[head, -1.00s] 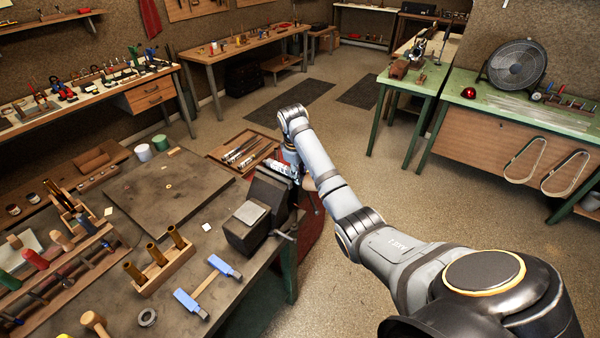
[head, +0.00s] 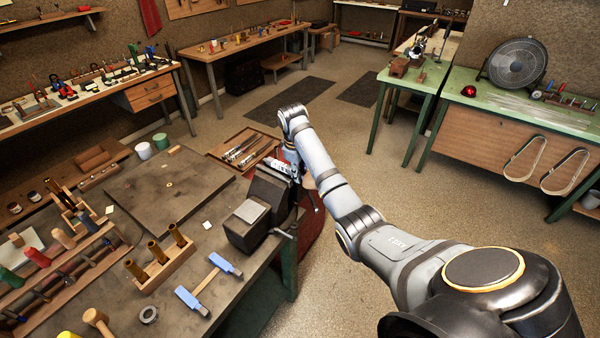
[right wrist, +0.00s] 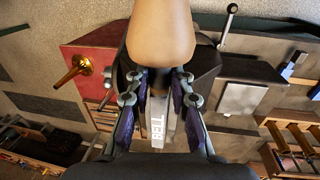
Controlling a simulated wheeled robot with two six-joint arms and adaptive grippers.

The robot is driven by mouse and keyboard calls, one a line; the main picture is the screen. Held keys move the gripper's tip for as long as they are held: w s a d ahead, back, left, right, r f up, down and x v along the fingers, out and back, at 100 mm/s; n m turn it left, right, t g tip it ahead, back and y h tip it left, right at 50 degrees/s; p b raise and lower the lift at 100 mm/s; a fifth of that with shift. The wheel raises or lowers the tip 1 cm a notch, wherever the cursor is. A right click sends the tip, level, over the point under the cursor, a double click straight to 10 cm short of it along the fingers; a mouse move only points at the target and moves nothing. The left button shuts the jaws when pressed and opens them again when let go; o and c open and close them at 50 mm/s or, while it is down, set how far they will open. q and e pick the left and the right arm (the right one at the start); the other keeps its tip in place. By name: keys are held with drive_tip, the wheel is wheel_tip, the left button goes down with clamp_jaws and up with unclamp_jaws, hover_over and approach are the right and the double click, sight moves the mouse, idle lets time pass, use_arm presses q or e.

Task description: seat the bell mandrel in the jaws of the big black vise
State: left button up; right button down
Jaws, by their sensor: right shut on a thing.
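The bell mandrel has a tan, bulbous head (right wrist: 160,35) and a grey bar lettered BELL (right wrist: 157,130) in the right wrist view. Its tan head (head: 311,183) shows partly in the head view, behind my arm. My right gripper (right wrist: 160,82) is shut on the mandrel just below the head; in the head view it (head: 293,168) is over the bench's right edge. The big black vise (head: 268,187) is right beside the gripper, and it also shows in the right wrist view (right wrist: 215,65). The gripper and mandrel hide the jaws, so I cannot tell whether the bar sits between them. My left gripper is out of view.
A wooden tray (head: 240,146) with rods lies behind the vise. A grey plate (head: 165,190) is left of the vise.

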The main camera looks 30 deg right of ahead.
idle(0.6)
drive_tip(key=shift+f, duration=1.65)
idle(0.3)
drive_tip(key=c, duration=1.2)
unclamp_jaws()
drive_tip(key=shift+o, duration=0.5)
drive_tip(key=shift+s, duration=0.1)
wheel_tip(320, 180, up, 7)
drive_tip(key=a, duration=0.1)
drive_tip(key=shift+s+r, duration=0.2)
